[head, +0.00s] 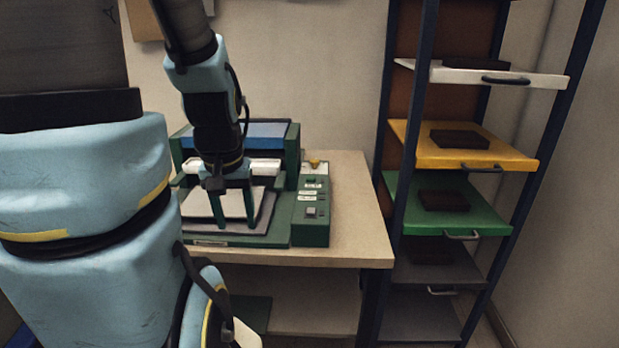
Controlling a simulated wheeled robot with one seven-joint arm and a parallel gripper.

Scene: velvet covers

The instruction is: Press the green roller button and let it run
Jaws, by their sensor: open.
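A green machine (238,240) stands on the table, with a blue panel at its back and a grey bed at its front. Its control box (310,236) is on the right side. On the box I see a small dark green button (312,181) towards the back, white labels, and a grey square button (311,211) nearer the front. The lettering is too small to read. My gripper (234,221) points down over the bed, left of the control box. Its two fingers are apart, with a pale sheet or plate (203,203) showing behind and beside them. Whether the fingertips touch the bed is unclear.
The wooden table (362,225) is bare right of the machine. A dark-framed rack at right holds a white tray (545,79), a yellow tray (517,152), a green tray (494,214) and grey ones, several bearing dark blocks. My arm hides the left side.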

